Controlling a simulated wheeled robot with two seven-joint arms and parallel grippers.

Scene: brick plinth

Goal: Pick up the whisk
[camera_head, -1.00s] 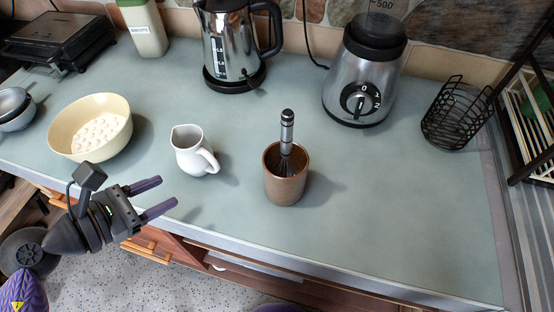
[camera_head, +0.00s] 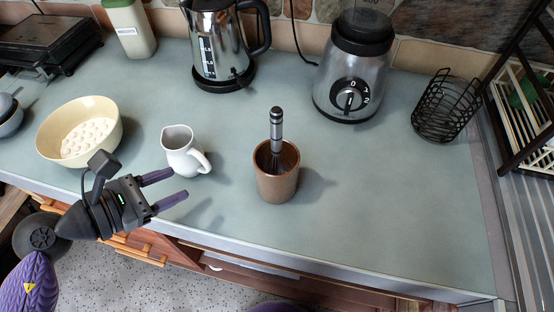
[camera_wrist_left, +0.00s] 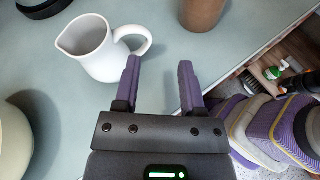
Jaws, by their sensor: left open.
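The whisk (camera_head: 276,130) stands upright, handle up, in a brown cup (camera_head: 276,182) near the middle of the counter. Its wires are partly hidden inside the cup. My left gripper (camera_head: 180,185) is open and empty, to the left of the cup and apart from it, over the counter's front edge. In the left wrist view my open left gripper (camera_wrist_left: 157,80) points toward the brown cup (camera_wrist_left: 203,12), whose lower part shows at the top; the whisk is out of that frame. My right gripper is in neither view.
A white jug (camera_head: 181,152) stands just behind my left gripper; it also shows in the left wrist view (camera_wrist_left: 92,50). A cream bowl (camera_head: 45,142) is at left. A kettle (camera_head: 212,50), a blender (camera_head: 350,75) and a wire basket (camera_head: 446,105) stand behind. Counter right of the cup is clear.

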